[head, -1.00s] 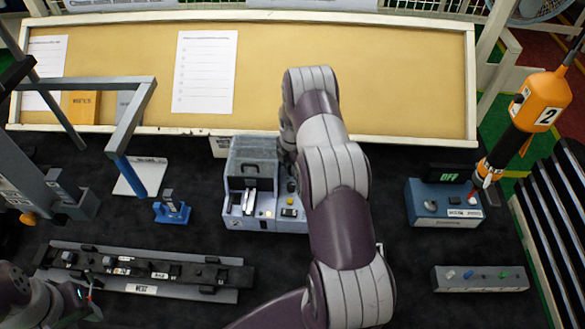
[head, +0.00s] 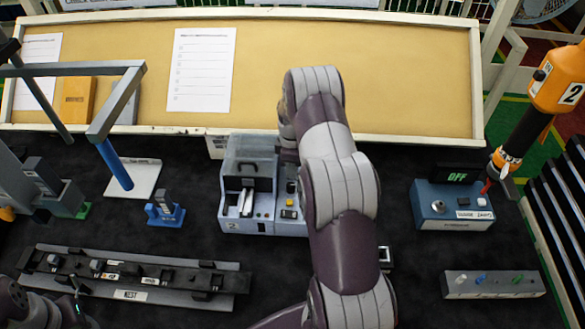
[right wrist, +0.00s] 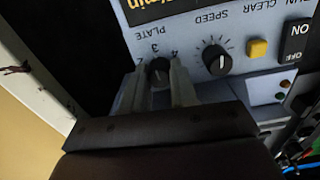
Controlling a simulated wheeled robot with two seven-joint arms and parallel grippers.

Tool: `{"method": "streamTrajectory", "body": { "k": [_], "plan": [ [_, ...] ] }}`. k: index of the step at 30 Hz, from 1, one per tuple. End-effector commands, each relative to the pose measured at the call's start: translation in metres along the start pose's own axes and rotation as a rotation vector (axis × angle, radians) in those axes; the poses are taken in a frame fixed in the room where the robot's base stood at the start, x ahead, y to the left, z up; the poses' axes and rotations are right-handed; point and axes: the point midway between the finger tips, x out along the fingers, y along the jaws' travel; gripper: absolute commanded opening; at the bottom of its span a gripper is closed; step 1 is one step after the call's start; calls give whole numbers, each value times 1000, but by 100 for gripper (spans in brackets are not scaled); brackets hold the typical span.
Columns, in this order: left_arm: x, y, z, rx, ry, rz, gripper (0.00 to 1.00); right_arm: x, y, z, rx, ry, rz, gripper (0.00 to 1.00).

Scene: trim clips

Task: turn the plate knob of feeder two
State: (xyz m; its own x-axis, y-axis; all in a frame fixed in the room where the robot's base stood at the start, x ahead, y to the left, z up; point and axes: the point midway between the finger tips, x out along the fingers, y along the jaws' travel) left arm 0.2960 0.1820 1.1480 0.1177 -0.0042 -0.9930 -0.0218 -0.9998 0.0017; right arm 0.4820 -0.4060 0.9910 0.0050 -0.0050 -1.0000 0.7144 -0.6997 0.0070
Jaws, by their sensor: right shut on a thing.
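Feeder two (head: 236,226) is the grey-blue machine with a "2" on its front, in the middle of the head view. My right arm crosses in front of its right side and hides part of it. In the right wrist view the plate knob (right wrist: 158,70), small and dark, sits under the PLATE label with the marks 2, 3 and 4 around it. My right gripper (right wrist: 158,88) is shut on this knob, one finger on each side. My left gripper (head: 76,308) is partly seen at the lower left of the head view, too dark and small to judge its jaws.
Beside the plate knob are the SPEED knob (right wrist: 216,58), a yellow CLEAR button (right wrist: 257,48) and an ON/OFF switch (right wrist: 296,42). A blue box reading OFF (head: 452,212) and an orange screwdriver (head: 553,90) stand right. A rail of clips (head: 133,281) lies front left.

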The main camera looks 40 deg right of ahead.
Motion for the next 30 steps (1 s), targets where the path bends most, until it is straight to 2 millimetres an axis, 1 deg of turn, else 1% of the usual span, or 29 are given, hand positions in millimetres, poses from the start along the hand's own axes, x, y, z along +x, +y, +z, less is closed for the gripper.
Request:
{"method": "streamTrajectory", "body": {
  "k": [9, 22, 23, 24, 30],
  "plan": [
    [4, 0, 0, 0, 0, 0, 38, -2, 2, -1, 76, 1, 5, 0],
    [4, 0, 0, 0, 0, 0, 38, -2, 2, -1, 84, 1, 6, 0],
    [4, 0, 0, 0, 0, 0, 38, -2, 2, -1, 84, 2, 6, 30],
    [4, 0, 0, 0, 0, 0, 38, -2, 2, -1, 83, 2, 6, 38],
    [4, 0, 0, 0, 0, 0, 38, -1, 1, 0, 83, 1, 4, 38]
  ]
}}
